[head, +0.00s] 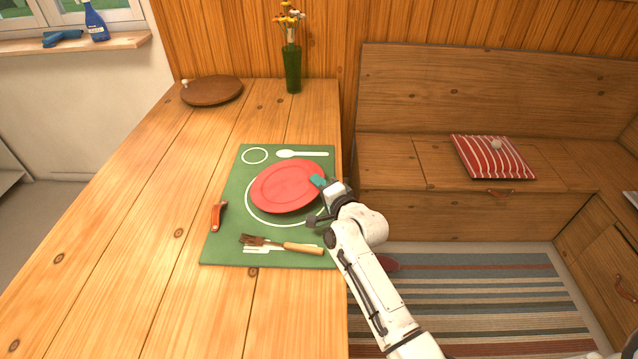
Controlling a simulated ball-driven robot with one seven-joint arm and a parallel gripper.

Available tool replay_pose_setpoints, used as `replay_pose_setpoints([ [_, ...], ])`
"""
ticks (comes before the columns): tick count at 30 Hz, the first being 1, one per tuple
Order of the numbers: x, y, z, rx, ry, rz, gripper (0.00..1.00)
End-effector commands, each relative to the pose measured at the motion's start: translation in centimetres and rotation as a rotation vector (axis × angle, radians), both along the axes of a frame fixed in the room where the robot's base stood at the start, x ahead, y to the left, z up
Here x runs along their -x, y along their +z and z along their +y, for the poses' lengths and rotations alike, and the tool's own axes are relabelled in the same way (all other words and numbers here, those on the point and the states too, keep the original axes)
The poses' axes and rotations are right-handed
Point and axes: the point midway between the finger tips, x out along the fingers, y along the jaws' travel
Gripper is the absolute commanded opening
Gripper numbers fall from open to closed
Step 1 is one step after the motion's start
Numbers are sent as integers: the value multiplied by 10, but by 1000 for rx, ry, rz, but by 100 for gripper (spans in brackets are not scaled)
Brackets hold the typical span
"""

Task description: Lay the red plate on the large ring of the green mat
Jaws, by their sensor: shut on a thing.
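The red plate (284,187) is over the large white ring (262,218) of the green mat (222,247). The ring shows below the plate's near edge and to its right, so the plate sits off towards the upper part of it. My gripper (318,183) is shut on the plate's right rim, with a teal fingertip over the rim. The lower finger is hidden. I cannot tell whether the plate touches the mat or is slightly above it.
A round wooden board (212,90) and a green vase (292,68) stand at the table's back. The table's left side is clear.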

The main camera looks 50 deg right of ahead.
Motion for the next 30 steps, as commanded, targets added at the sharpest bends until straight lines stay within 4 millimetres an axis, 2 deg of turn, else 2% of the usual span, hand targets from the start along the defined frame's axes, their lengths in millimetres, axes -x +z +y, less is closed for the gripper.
replay_pose_setpoints([
  [6, 0, 2, 0, 0, -1, -3, 0],
  [7, 0, 2, 0, 0, -1, -3, 11],
  [15, 0, 1, 0, 1, 0, -2, 37],
  [30, 7, -4, -4, -1, -2, 0, 38],
])
